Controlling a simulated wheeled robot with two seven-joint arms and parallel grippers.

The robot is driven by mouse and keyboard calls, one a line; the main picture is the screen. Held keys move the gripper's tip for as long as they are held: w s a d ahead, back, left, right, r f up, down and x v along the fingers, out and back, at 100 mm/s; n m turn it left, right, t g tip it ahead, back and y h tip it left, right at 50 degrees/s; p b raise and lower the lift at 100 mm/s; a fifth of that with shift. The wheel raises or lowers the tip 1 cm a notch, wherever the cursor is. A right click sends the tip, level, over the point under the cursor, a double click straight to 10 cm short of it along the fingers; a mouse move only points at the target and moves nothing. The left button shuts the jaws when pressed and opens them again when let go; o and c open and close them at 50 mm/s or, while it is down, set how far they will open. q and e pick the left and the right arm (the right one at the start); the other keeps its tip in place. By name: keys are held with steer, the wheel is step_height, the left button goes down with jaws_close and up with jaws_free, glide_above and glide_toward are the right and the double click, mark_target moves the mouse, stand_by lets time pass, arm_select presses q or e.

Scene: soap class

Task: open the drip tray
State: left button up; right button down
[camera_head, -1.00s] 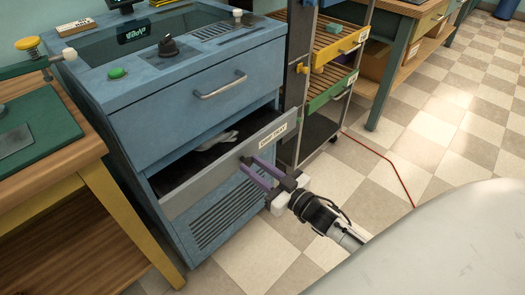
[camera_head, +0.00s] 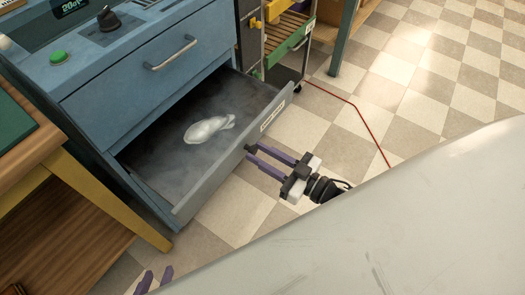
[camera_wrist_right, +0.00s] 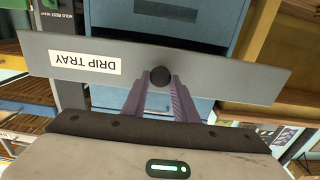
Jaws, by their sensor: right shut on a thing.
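The drip tray (camera_head: 225,158) is a grey drawer under the blue cabinet's upper drawer, pulled well out, with its inside showing. A whitish, smooth lump (camera_head: 208,129) lies on its floor. The tray's front carries a "DRIP TRAY" label (camera_wrist_right: 85,62) and a round dark knob (camera_wrist_right: 160,76). My right gripper (camera_head: 258,155) has its purple fingers shut on the knob, one on each side of it. My left gripper (camera_head: 156,279) shows only its purple fingertips at the bottom edge, apart with nothing visible between them.
The blue cabinet (camera_head: 110,85) has a shut upper drawer with a bar handle (camera_head: 171,53) and a green button (camera_head: 60,58). A wooden table (camera_head: 75,175) stands close on the left. A cart (camera_head: 285,50) stands behind. A red cable (camera_head: 355,110) crosses the checkered floor.

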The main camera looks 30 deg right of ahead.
steer(key=c, duration=1.4)
jaws_free()
steer(key=shift+c, duration=0.2)
steer(key=shift+s+d, duration=0.15)
steer(key=shift+s, duration=0.1)
steer(key=v, duration=0.9)
steer(key=shift+s+d+p, duration=0.2)
steer(key=shift+s+p, duration=0.15)
steer(key=shift+s, duration=0.05)
